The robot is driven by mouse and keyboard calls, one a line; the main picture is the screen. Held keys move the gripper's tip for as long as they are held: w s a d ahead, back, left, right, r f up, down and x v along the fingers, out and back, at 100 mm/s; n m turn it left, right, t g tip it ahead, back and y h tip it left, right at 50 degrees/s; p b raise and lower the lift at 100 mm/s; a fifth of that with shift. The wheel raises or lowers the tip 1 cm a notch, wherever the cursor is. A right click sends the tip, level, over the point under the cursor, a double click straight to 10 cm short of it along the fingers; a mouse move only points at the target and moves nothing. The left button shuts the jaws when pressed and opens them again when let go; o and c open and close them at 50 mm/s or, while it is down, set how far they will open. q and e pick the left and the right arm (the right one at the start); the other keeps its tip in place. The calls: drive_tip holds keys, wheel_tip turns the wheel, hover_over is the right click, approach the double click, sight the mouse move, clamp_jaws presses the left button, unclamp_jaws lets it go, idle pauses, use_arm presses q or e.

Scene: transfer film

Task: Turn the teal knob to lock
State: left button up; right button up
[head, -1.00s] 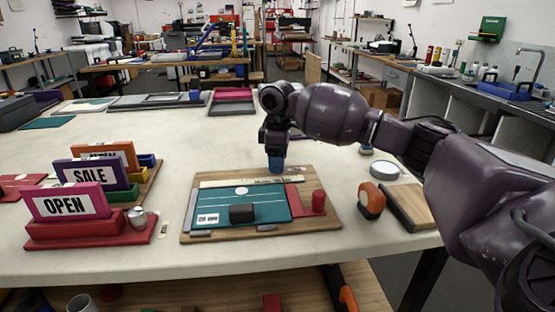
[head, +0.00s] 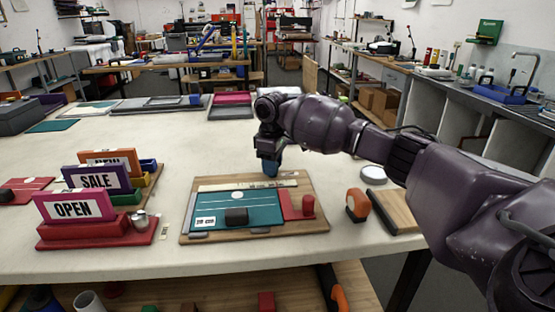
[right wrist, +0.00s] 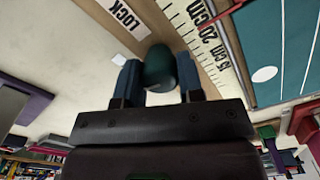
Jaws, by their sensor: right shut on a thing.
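The teal knob (right wrist: 160,68) sits between the two blue fingers of my right gripper (right wrist: 158,82) in the right wrist view, and the fingers are shut on it. A LOCK label (right wrist: 124,17) lies beside it on the wooden board. In the head view my right gripper (head: 270,166) points down at the back edge of the wooden board (head: 318,205), and its fingers hide the knob. On the board lie a teal plate (head: 262,208) with a black block, a ruler strip (head: 246,185) and a red piece with a red knob (head: 307,205). My left gripper is not in view.
Sign holders reading OPEN (head: 73,210) and SALE (head: 96,179) stand at the left. The table behind the board is mostly clear.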

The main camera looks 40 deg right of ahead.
drive_tip(key=m+p, duration=0.1)
drive_tip(key=p, duration=0.1)
drive_tip(key=r+m+p, duration=0.1)
drive_tip(key=m+p, duration=0.1)
drive_tip(key=shift+a+m, duration=0.1)
drive_tip(key=shift+m, duration=0.2)
drive_tip(key=m+p, duration=0.2)
drive_tip(key=p, duration=0.1)
drive_tip(key=shift+m, duration=0.4)
drive_tip(key=m+p, duration=0.3)
drive_tip(key=shift+f+m, duration=0.2)
drive_tip(key=shift+m, duration=0.1)
drive_tip(key=m+p, duration=0.3)
drive_tip(key=shift+f, duration=0.15)
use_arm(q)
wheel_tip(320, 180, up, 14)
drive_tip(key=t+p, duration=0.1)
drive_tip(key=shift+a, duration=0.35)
use_arm(e)
drive_tip(key=shift+f+m, duration=0.15)
drive_tip(key=shift+m, duration=1.05)
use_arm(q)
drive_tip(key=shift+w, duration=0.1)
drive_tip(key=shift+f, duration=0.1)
use_arm(e)
drive_tip(key=o, duration=0.9)
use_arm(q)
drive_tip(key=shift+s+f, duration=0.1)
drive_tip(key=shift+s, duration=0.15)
